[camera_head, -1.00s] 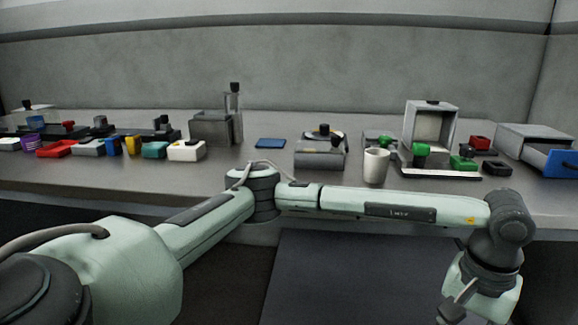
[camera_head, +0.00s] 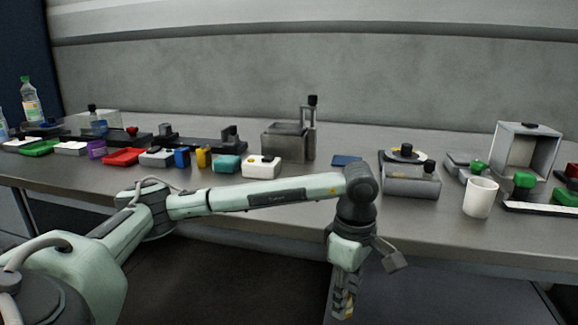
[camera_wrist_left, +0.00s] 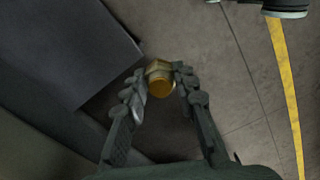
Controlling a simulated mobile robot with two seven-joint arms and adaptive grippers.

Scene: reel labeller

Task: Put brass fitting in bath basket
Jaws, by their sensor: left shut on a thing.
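The brass fitting (camera_wrist_left: 160,82) is a short golden cylinder in the left wrist view, held between the two dark fingertips. My left gripper (camera_head: 344,302) points down in front of the bench, below its top, and is shut on the fitting; the gripper also shows in the left wrist view (camera_wrist_left: 160,88). A grey box-shaped tank (camera_head: 284,144) with an upright post and black knob stands on the bench, above and left of the gripper. It looks like the bath; I cannot make out a basket inside it. My right gripper is not in view.
A white box (camera_head: 261,167), a blue pad (camera_head: 347,161), a grey device (camera_head: 410,183) and a white cup (camera_head: 480,198) stand along the bench (camera_head: 300,221). Several coloured blocks lie at left. The wrist view shows a dark panel (camera_wrist_left: 75,50) beside the gripper above the floor.

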